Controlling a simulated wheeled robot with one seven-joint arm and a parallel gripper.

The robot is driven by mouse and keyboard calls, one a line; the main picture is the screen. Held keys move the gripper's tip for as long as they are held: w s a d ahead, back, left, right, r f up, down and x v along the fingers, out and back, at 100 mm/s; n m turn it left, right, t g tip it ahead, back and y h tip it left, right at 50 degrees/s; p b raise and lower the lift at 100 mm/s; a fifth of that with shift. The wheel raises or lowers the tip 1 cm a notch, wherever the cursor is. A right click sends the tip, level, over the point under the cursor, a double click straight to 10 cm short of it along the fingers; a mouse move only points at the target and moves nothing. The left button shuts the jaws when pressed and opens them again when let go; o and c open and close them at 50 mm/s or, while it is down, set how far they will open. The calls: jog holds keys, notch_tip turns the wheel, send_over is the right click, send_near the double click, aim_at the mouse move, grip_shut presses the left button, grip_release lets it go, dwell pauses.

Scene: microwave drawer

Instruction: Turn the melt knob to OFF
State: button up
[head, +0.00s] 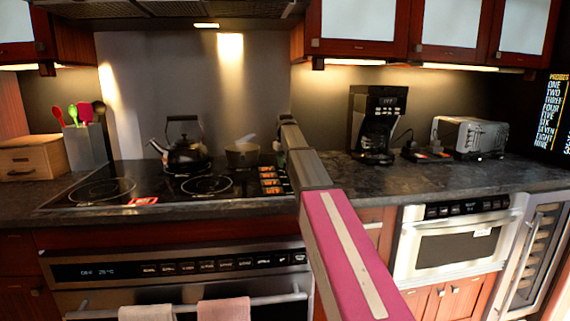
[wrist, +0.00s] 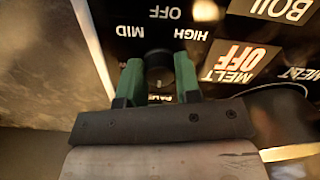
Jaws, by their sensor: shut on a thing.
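My gripper (wrist: 158,80) has its two green fingers closed on a round black knob (wrist: 159,65) on the dark cooktop panel. In the wrist view the words OFF, HIGH and MID are printed upside down around this knob. A label reading MELT with a large OFF (wrist: 240,62) lies to the right of the fingers. I cannot tell for certain which label belongs to the held knob. In the head view my arm reaches over the right side of the cooktop (head: 150,192), beside a column of small labels (head: 270,181); the gripped knob cannot be made out there.
A kettle (head: 184,152) and a pot (head: 242,156) stand on the cooktop, left of my arm. A coffee maker (head: 377,125) and a toaster (head: 470,137) stand on the counter to the right. An oven (head: 180,268) and a microwave drawer (head: 452,248) are below the counter.

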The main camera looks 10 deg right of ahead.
dwell(0.3)
jog(key=o, duration=0.9)
notch_tip(320, 180, up, 11)
jog(key=shift+f, duration=0.1)
jog(key=shift+s, duration=0.1)
